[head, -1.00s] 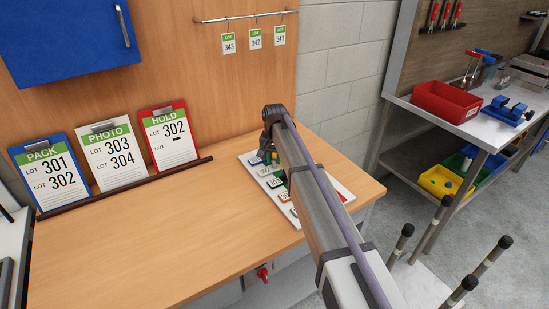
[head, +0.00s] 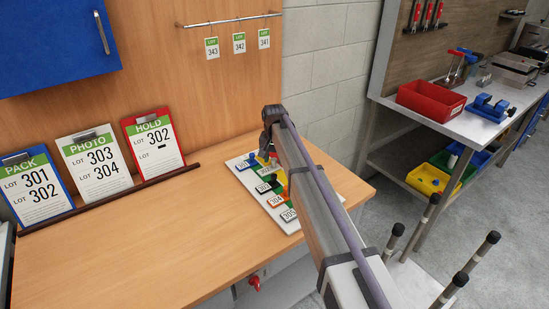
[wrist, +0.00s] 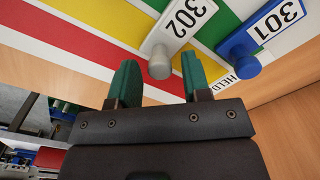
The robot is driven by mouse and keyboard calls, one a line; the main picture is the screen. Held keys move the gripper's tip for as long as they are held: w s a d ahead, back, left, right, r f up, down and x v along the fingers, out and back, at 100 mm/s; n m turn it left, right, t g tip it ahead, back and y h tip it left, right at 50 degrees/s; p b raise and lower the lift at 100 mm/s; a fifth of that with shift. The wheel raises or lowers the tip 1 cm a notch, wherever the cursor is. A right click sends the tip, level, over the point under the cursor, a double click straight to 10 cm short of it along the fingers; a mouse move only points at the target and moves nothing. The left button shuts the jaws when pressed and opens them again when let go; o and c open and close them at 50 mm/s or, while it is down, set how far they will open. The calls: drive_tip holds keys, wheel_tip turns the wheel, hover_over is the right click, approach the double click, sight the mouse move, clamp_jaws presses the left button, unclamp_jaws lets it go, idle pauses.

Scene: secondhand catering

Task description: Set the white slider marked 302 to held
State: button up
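The slider board (head: 240,166) lies on the wooden bench, with coloured bands and number plates. In the wrist view, the white slider marked 302 (wrist: 182,25) has a round grey knob (wrist: 159,65). The blue slider marked 301 (wrist: 279,22), with a blue knob (wrist: 238,52), is to its right. A small label (wrist: 227,83), seemingly reading HELD, is partly hidden by a fingertip. My gripper (wrist: 160,82) is open with green fingertips. The grey knob appears between and just beyond the tips; I see no contact. In the head view, my arm hides part of the board.
Three clipboards stand along a dark ledge: PACK (head: 38,185), PHOTO (head: 95,162) and HOLD (head: 153,142). HOLD lists 302. A hanging rail (head: 230,20) with tags is above. The bench's left part is clear. A side table with a red bin (head: 431,97) stands right.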

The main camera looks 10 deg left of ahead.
sight(274, 159)
drive_tip(key=shift+o, duration=0.4)
wheel_tip(274, 159, up, 11)
drive_tip(key=p, duration=1)
drive_tip(key=shift+p, duration=0.4)
drive_tip(key=shift+f, duration=0.1)
drive_tip(key=s+d+f+b, duration=0.1)
drive_tip(key=s+d, duration=0.7)
drive_tip(key=s, duration=0.4)
drive_tip(key=s+d, duration=0.9)
drive_tip(key=s, duration=0.3)
drive_tip(key=s+d+f+n+b, duration=0.1)
drive_tip(key=s+d, duration=0.7)
drive_tip(key=s, duration=0.3)
drive_tip(key=shift+s+d+f+b, duration=0.35)
drive_tip(key=shift+s, duration=0.05)
